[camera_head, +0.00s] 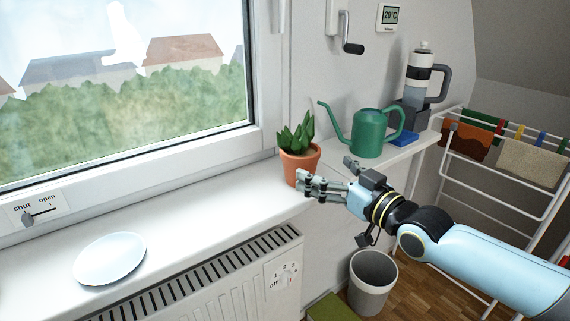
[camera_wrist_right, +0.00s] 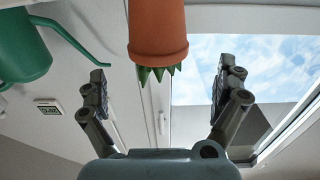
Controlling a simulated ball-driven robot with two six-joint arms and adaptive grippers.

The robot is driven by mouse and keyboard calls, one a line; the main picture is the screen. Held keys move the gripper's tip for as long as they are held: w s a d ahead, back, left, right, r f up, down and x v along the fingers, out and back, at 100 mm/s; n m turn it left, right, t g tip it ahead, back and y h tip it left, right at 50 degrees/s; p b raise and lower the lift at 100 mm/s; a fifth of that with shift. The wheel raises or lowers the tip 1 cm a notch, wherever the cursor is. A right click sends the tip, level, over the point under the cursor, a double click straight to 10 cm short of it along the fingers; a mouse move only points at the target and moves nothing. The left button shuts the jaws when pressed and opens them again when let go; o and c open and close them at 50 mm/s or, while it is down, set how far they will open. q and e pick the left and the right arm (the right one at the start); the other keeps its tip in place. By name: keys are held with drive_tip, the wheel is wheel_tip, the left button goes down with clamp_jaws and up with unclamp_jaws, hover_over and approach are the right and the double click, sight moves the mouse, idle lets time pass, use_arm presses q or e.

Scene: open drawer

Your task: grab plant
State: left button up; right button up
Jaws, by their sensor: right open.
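The plant is a green leafy succulent in a terracotta pot (camera_head: 299,166), upright on the white windowsill at the wall corner. In the right wrist view the pot (camera_wrist_right: 158,30) appears upside down at the top centre, its leaves pointing down. My right gripper (camera_head: 325,171) is open and empty, just right of and in front of the pot. In the wrist view its two fingers (camera_wrist_right: 160,82) are spread to either side of the pot's line, with the pot ahead of them. I cannot tell whether a finger touches the pot. My left gripper is not in view.
A green watering can (camera_head: 369,134) stands on the ledge behind my right gripper, with a bottle (camera_head: 417,75) beyond it. A white plate (camera_head: 110,258) lies on the left sill. A radiator (camera_head: 215,285), a bin (camera_head: 373,282) and a drying rack (camera_head: 500,180) are below and right.

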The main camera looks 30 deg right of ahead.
sight(300, 151)
drive_tip(key=w+b, duration=0.1)
drive_tip(key=w+f+b, duration=0.1)
drive_tip(key=w, duration=0.1)
drive_tip(key=shift+w+a, duration=0.1)
drive_tip(key=shift+w+r+b, duration=0.15)
drive_tip(key=shift+w+b, duration=0.15)
drive_tip(key=shift+w, duration=0.05)
drive_tip(key=shift+w+r, duration=0.1)
drive_tip(key=shift+w, duration=0.05)
drive_tip(key=w+b, duration=0.4)
drive_tip(key=w, duration=0.1)
drive_tip(key=shift+r, duration=0.15)
drive_tip(key=shift+w, duration=0.1)
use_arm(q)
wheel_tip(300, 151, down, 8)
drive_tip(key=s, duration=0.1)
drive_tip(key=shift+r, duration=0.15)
use_arm(e)
drive_tip(key=shift+r, duration=0.15)
drive_tip(key=c, duration=1.5)
